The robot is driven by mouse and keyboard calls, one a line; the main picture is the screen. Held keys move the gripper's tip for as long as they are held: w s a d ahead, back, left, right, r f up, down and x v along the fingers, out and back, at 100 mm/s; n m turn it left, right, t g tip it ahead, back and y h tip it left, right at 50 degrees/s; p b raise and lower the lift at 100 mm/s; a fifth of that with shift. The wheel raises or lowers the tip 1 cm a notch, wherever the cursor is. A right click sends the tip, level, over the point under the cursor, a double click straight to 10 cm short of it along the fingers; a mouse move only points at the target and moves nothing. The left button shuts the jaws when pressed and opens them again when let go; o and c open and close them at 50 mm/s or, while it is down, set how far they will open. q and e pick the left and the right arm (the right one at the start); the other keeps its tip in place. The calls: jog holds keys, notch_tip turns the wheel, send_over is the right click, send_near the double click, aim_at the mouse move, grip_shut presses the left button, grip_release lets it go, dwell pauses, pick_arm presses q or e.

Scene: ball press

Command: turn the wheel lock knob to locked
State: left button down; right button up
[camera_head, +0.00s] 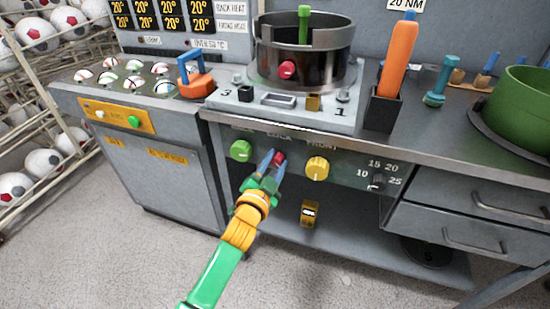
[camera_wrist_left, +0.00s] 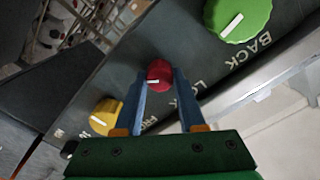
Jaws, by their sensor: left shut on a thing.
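The wheel lock knob is a small red knob (camera_head: 280,158) on the dark front panel, between the green knob (camera_head: 241,150) and the yellow knob (camera_head: 317,168). My left gripper (camera_head: 272,160) is at the red knob with its blue fingers on either side, shut on it. In the left wrist view the red knob (camera_wrist_left: 159,73) sits between the fingertips, and its white pointer line shows. The label beside it is partly hidden by a finger. My right gripper is not in view.
The green knob (camera_wrist_left: 238,18) and yellow knob (camera_wrist_left: 105,117) flank the fingers closely. A dial with numbers (camera_head: 377,181) is farther right. The bench top above carries a round metal press (camera_head: 303,55) and an orange-handled tool (camera_head: 397,60). Open floor lies in front.

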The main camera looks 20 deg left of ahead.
pick_arm(q)
jog(key=m+p, duration=0.1)
jog(key=m, duration=0.3)
jog(key=shift+m, duration=0.3)
jog(key=m, duration=0.5)
jog(key=shift+f+m, duration=0.15)
jog(key=shift+m, duration=0.15)
jog(key=c, duration=0.5)
grip_release()
jog(key=shift+p, duration=0.3)
jog(key=s, duration=0.7)
jog(key=shift+a, duration=0.1)
